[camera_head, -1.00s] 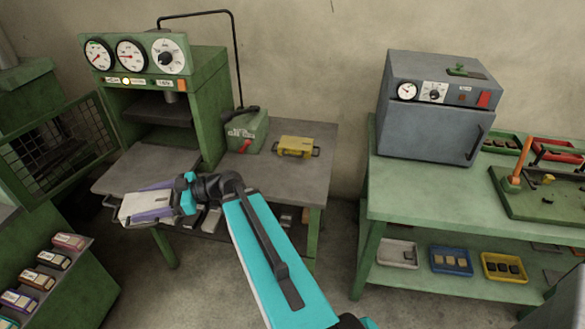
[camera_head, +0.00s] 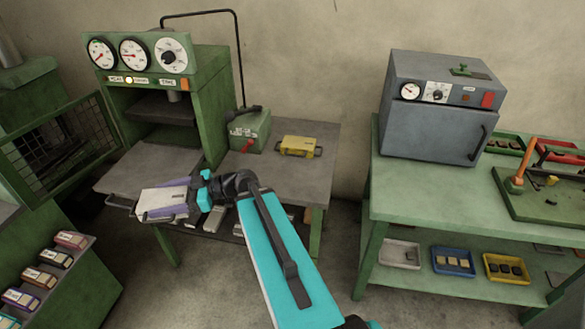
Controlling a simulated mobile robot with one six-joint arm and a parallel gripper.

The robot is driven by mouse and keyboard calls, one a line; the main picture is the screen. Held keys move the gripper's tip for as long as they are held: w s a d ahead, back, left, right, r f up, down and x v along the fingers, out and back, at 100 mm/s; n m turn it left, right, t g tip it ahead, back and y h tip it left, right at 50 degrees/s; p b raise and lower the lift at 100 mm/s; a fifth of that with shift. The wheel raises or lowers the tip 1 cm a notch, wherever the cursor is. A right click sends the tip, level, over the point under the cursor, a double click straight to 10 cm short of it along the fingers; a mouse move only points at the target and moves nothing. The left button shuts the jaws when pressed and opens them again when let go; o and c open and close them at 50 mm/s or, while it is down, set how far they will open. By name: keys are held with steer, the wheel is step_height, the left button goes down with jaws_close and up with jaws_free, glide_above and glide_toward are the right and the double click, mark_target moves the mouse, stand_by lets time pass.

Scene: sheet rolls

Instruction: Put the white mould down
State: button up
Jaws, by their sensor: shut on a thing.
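The white mould (camera_head: 163,200) is a flat pale block with a dark handle at its left end. My gripper (camera_head: 188,197) is shut on it, with purple fingers along its sides. My gripper holds it at the front edge of the grey bench (camera_head: 290,180), in front of the green press (camera_head: 205,110). I cannot tell whether the mould touches the bench.
A yellow mould (camera_head: 298,146) and a green box (camera_head: 249,132) stand on the bench. A grey oven (camera_head: 432,110) stands on the right table.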

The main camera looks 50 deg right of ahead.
steer(key=s+d+f+m+t+h, duration=0.1)
steer(key=s+d+f, duration=0.1)
steer(key=s+d, duration=0.4)
steer(key=s+d+f+m+t+h, duration=0.1)
steer(key=s+d+f, duration=0.1)
steer(key=s+d, duration=0.5)
steer(key=s+d+f+m+t+h, duration=0.2)
steer(key=s+d, duration=0.4)
steer(key=d, duration=0.9)
steer(key=shift+s+d+f, duration=0.25)
steer(key=shift+f, duration=0.2)
steer(key=shift+w+d+f+b, duration=0.15)
steer(key=shift+d+f+b, duration=0.1)
steer(key=shift+b, duration=0.9)
steer(key=d+b, duration=0.1)
steer(key=b, duration=0.2)
steer(key=w+d+b, duration=0.1)
steer(key=b, duration=0.3)
steer(key=shift+w+d+f+p, duration=0.15)
steer(key=shift+w+d+p, duration=0.65)
steer(key=shift+d, duration=1)
steer(key=shift+w+d+f+p, duration=0.15)
steer(key=shift+w+d+p, duration=0.25)
steer(key=shift+w+d, duration=1.1)
steer(key=shift+w+d+f+p, duration=0.15)
steer(key=shift+w+d+p, duration=0.5)
steer(key=shift+d, duration=1.45)
steer(key=shift+d, duration=0.1)
